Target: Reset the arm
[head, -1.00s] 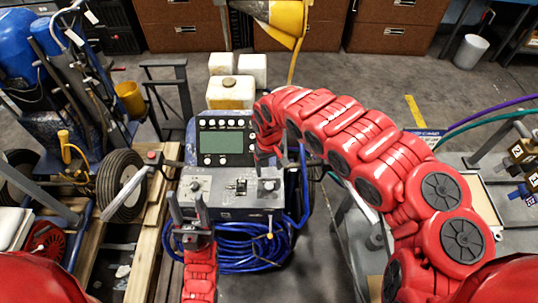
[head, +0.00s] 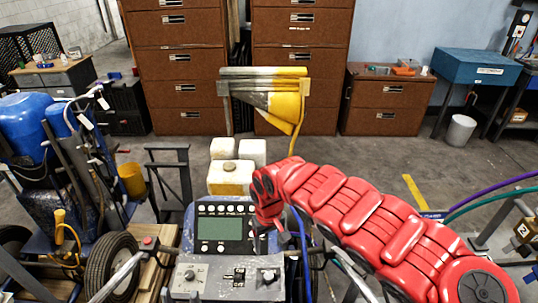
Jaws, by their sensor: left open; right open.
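The line striper's control panel (head: 222,228) has a greenish screen and a row of round buttons. It stands low and left of centre. A grey switch box (head: 215,280) with knobs and a small toggle sits below it, cut by the bottom edge. My red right arm arches in from the right. My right gripper (head: 262,242) is open and points down at the panel's right edge, above the switch box. Its fingers are small and partly hidden, and I cannot tell whether they touch anything. My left gripper is not in view.
White and yellow jugs (head: 230,177) stand behind the panel. A hand cart with blue tanks (head: 28,125) and a black wheel (head: 112,268) are at left. Brown cabinets (head: 190,70) line the back. Grey floor (head: 370,160) is open between them and the striper.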

